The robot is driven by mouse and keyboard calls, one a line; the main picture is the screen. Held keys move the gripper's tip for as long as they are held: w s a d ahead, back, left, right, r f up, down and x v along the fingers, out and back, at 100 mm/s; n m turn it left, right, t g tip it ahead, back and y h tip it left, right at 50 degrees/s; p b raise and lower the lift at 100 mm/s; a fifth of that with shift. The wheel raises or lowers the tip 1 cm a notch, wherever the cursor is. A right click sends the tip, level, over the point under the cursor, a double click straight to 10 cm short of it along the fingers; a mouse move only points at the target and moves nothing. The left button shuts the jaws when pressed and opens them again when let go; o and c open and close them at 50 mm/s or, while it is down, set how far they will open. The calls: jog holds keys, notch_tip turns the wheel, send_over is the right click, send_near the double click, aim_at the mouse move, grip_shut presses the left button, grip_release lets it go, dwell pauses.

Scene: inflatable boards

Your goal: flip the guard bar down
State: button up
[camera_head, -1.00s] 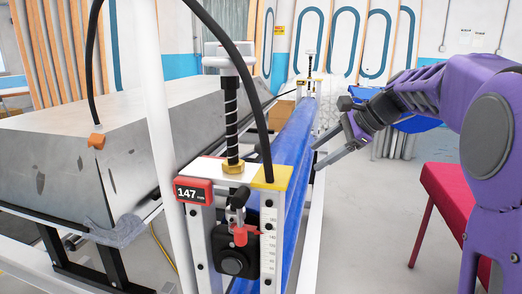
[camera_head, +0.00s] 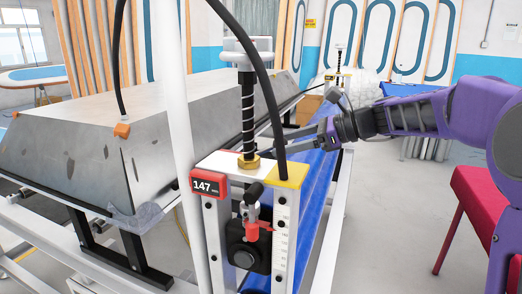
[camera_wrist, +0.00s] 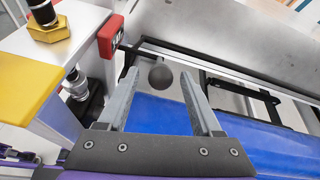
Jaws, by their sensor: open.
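My gripper (camera_wrist: 160,76) is open in the wrist view, its two grey fingers apart on either side of a dark round knob (camera_wrist: 161,75). I cannot tell whether either finger touches the knob. A dark bar (camera_wrist: 200,65) runs along the machine just beyond the knob; it looks like the guard bar, but its joint to the knob is unclear. In the head view my gripper (camera_head: 283,140) reaches left over the blue roller (camera_head: 312,180), behind the yellow-topped end post (camera_head: 287,174). The knob is not clear in that view.
A large grey metal block (camera_head: 75,150) stands left.

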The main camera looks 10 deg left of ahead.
jog(key=x, duration=0.7)
grip_shut()
dwell(1.3)
